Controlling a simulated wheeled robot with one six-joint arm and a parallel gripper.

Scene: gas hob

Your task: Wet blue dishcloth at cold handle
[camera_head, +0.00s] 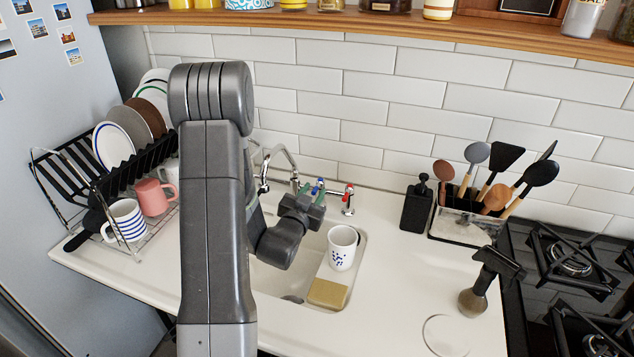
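My gripper (312,195) is at the back of the sink, right by the cold handle with its blue top (320,184). I cannot tell whether its fingers touch the handle or are closed on it. Small green patches show near the fingertips. The hot handle with its red top (349,192) stands just to the right, apart from my gripper. The curved metal tap spout (281,152) is to the left. I see no blue dishcloth clearly; my arm hides part of the sink (357,262) and counter.
A white mug with blue marks (342,248) and a tan sponge (327,293) are at the sink's right side. A dish rack (68,190) stands left. A black bottle (416,205), utensil holder (464,228) and brush (474,300) are right, before the hob (572,262).

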